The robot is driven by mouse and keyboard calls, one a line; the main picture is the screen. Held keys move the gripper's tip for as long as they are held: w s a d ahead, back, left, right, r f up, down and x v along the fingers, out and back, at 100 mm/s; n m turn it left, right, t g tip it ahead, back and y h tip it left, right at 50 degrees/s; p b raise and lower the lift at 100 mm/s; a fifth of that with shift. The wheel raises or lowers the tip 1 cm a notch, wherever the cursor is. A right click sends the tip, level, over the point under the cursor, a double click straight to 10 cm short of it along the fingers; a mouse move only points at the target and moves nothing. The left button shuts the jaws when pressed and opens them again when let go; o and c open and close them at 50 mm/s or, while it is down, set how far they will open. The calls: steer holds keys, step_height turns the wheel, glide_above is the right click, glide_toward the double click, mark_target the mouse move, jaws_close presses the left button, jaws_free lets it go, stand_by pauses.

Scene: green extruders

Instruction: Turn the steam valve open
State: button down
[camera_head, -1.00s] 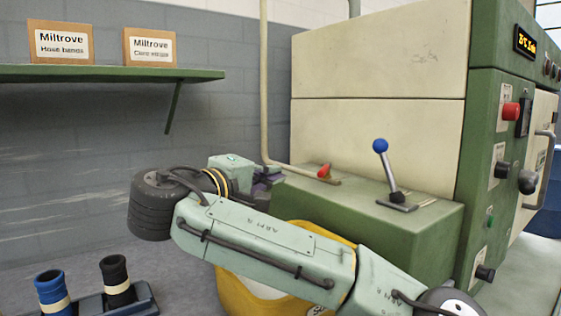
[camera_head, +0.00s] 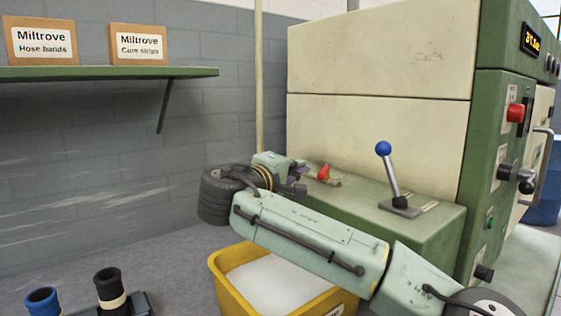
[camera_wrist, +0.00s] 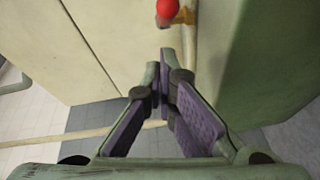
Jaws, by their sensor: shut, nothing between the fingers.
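The steam valve appears to be the red-handled fitting (camera_head: 323,173) at the left end of the green machine ledge, by the cream pipe. In the wrist view its round red handle (camera_wrist: 167,11) and brass body show at the top edge, partly cut off. My gripper (camera_head: 300,176) is just left of the red handle in the head view, seen from the side and small. In the wrist view my gripper (camera_wrist: 160,72) has its purple-padded fingers drawn together at the tips, with nothing between them. The tips point toward the valve, with a visible gap below the red handle.
A lever with a blue ball (camera_head: 383,149) stands on the green ledge (camera_head: 430,225), right of the valve. The cream pipe (camera_head: 259,90) rises along the wall. A yellow bin (camera_head: 225,283) with white contents sits below my arm. A green shelf (camera_head: 100,73) holds two boxes.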

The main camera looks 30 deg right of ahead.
mark_target(324, 172)
steer(key=shift+s+d+f, duration=0.15)
steer(key=shift+s+d, duration=0.3)
steer(key=shift+s, duration=0.15)
steer(key=shift+s+f, duration=0.1)
steer(key=shift+d+n+t, duration=0.1)
steer(key=shift+n+t, duration=0.2)
steer(key=shift+t, duration=0.1)
steer(key=shift+s+t+y, duration=0.1)
steer(key=shift+t+y, duration=0.3)
steer(key=shift+s+d+n+t+y+b, duration=0.1)
steer(key=shift+s+n+t+y+b, duration=0.1)
steer(key=shift+n+t+y+b, duration=0.3)
steer(key=shift+s+n+t+y+b, duration=0.15)
steer(key=shift+n+t+y+b, duration=0.15)
steer(key=shift+n+t, duration=0.3)
